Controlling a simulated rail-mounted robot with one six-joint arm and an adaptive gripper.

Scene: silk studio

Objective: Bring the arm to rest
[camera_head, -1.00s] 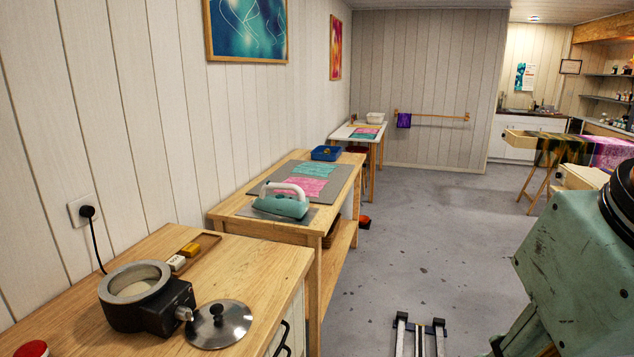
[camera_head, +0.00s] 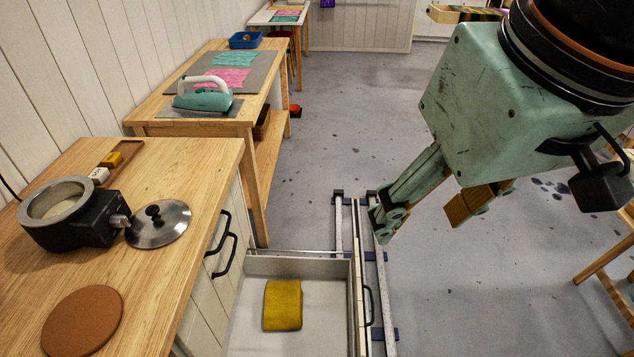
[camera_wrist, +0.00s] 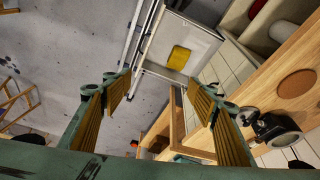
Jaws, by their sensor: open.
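My gripper (camera_head: 440,205) is on the right side of the head view, green with ribbed yellow-brown pads. It hangs over the floor, to the right of the open drawer and apart from it. In the wrist view my gripper (camera_wrist: 158,105) has its two fingers spread wide with nothing between them. The pulled-out drawer (camera_head: 245,330) holds a folded mustard cloth (camera_head: 283,305). The drawer (camera_wrist: 158,50) and the cloth (camera_wrist: 179,57) also show beyond the fingers in the wrist view.
The wooden counter (camera_head: 190,190) bears a wax pot (camera_head: 65,210), a metal lid (camera_head: 158,223) and a brown round mat (camera_head: 82,320). Behind it an iron (camera_head: 205,93) stands on a second table. Floor rails (camera_head: 375,270) run beside the drawer. The grey floor is mostly clear.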

